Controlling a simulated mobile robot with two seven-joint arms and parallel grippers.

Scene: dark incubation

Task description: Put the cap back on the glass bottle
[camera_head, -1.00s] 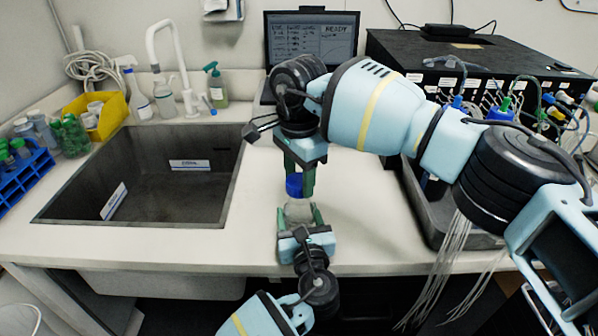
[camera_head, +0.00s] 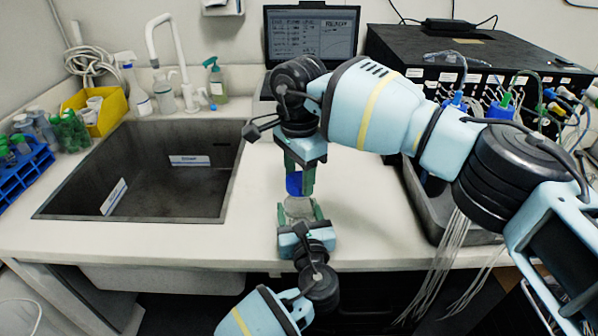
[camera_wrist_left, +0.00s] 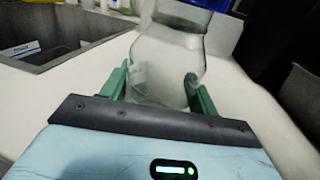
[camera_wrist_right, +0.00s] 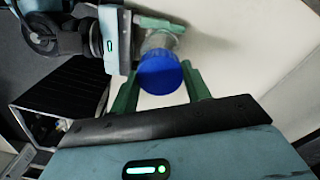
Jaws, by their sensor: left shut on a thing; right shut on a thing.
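The clear glass bottle (camera_head: 298,208) stands upright at the front part of the bench. My left gripper (camera_head: 299,222) is shut around its body from the front; the left wrist view shows the bottle (camera_wrist_left: 165,62) between the two green fingers. The blue cap (camera_head: 294,184) is between the fingers of my right gripper (camera_head: 297,178), shut on it from above. The cap is right over the bottle's mouth, and the right wrist view shows the cap (camera_wrist_right: 160,73) in line with the bottle (camera_wrist_right: 160,42). I cannot tell whether the cap sits on the neck or just above it.
A dark sink (camera_head: 140,170) lies to the left of the bottle. A laptop (camera_head: 311,40) stands at the back. A black device with tubes (camera_head: 440,60) and a grey tray (camera_head: 425,205) are at the right. The bench right of the bottle is clear.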

